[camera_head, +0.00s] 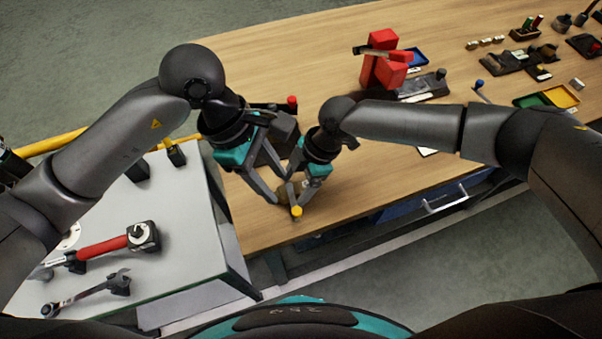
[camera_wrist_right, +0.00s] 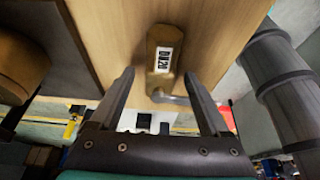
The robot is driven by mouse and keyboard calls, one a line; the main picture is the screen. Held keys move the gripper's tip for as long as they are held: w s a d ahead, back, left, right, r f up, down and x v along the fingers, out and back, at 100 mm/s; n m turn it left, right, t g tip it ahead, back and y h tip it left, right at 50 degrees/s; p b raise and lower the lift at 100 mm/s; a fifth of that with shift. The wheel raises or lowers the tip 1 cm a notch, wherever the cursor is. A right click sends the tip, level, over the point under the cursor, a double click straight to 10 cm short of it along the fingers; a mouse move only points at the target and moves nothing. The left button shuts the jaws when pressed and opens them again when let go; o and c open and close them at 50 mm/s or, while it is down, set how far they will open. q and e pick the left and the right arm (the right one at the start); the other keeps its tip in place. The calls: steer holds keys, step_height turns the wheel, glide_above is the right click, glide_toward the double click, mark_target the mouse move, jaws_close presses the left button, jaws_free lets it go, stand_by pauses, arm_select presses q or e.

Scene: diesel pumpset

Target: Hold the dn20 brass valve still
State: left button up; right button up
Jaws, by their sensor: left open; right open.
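The dn20 brass valve (camera_wrist_right: 160,85) shows in the right wrist view as a brass body with a white "DN20" label, over the wooden bench top. In the head view it is largely hidden by the fingers, near the bench's front edge; a yellow-topped part (camera_head: 296,211) shows beside the fingertips. My right gripper (camera_head: 295,200) is open; in the wrist view its two fingers stand apart, on either side of the valve's lower part, without clear contact. My left gripper (camera_head: 278,192) is open, its fingers coming down close to the valve from the left. Whether they touch it is hidden.
The wooden bench (camera_head: 345,195) has red blocks (camera_head: 385,65) and trays farther back. A red-capped part (camera_head: 292,101) stands behind the grippers. A white-topped table (camera_head: 180,220) at left holds a red-handled tool (camera_head: 103,246) and wrenches. Bench to the right of the grippers is clear.

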steer(key=shift+a+f, duration=0.1)
steer(key=shift+f, duration=0.1)
jaws_close()
stand_by(0.6)
steer(key=shift+c, duration=1.2)
jaws_free()
jaws_close()
stand_by(0.4)
